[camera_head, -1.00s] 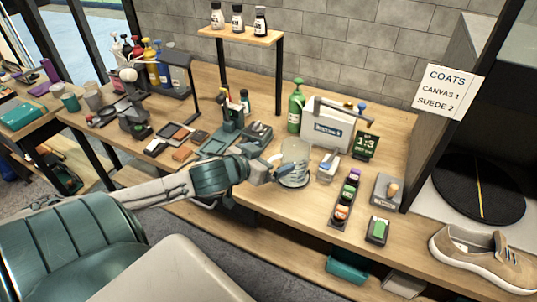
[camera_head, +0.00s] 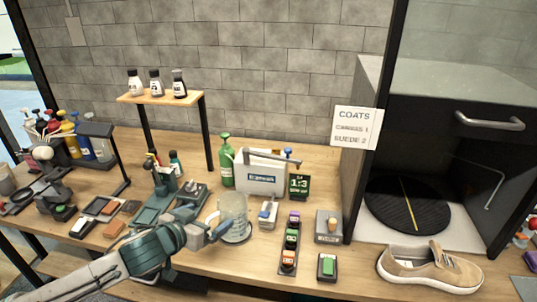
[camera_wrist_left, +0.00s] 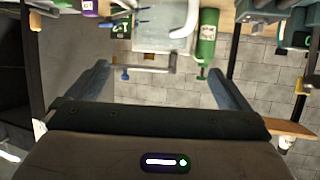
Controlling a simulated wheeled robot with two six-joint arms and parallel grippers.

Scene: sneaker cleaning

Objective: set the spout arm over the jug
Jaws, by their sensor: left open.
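The clear jug (camera_head: 233,208) stands on a round base on the bench, in front of a white dispenser box (camera_head: 262,182). A pale tube that looks like the spout arm (camera_head: 268,156) runs along the top of the box towards a blue knob. In the left wrist view, a white curved tube (camera_wrist_left: 188,20) and a horizontal bar (camera_wrist_left: 148,68) with a blue knob (camera_wrist_left: 125,75) show between the fingers. My left gripper (camera_head: 210,230) is open and empty at the jug's near left side; whether it touches the jug is unclear. Its fingers (camera_wrist_left: 158,70) are wide apart. My right gripper is out of view.
A green bottle (camera_head: 226,165) stands left of the box. A small 1:3 sign (camera_head: 299,187) stands at its right. A raised shelf (camera_head: 160,97) stands behind.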

